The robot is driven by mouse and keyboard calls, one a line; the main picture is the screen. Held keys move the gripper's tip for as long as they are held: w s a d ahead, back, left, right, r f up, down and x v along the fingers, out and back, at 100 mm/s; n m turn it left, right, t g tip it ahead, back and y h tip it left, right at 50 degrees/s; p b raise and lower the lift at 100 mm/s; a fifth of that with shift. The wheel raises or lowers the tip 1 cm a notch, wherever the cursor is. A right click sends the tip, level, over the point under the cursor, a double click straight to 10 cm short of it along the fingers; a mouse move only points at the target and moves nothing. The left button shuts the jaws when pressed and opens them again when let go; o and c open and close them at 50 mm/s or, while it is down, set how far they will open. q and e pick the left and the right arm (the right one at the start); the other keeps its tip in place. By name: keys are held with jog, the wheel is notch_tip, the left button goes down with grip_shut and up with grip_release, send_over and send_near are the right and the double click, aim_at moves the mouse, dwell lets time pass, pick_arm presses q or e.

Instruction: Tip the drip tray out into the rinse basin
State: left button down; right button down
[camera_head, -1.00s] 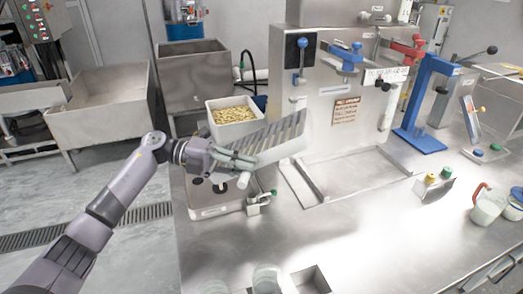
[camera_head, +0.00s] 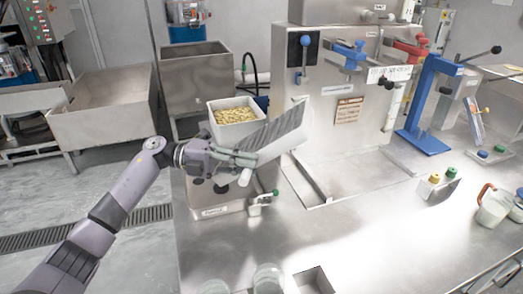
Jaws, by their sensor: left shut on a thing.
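My left gripper (camera_head: 232,156) is shut on the drip tray (camera_head: 273,136), a pale metal tray with a ribbed face. The tray is held tilted in the air, its right end higher, over the left part of the steel counter. Below the gripper is a low steel box with a front label and a green-handled tap (camera_head: 218,211), which looks like the rinse basin. My arm and the tray hide much of its top. My right gripper is not in view.
A white bin of pale beans (camera_head: 236,115) stands just behind the tray. The steel grinder housing (camera_head: 335,105) is to the right, with an empty rectangular recess (camera_head: 345,178) before it. Glass cups (camera_head: 268,278) and a small steel box (camera_head: 312,281) stand at the front edge.

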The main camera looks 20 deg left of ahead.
pick_arm(q)
jog(key=shift+r, duration=0.1)
dwell(0.5)
jog(key=shift+a+r, duration=0.5)
jog(key=shift+r, duration=0.05)
dwell(0.6)
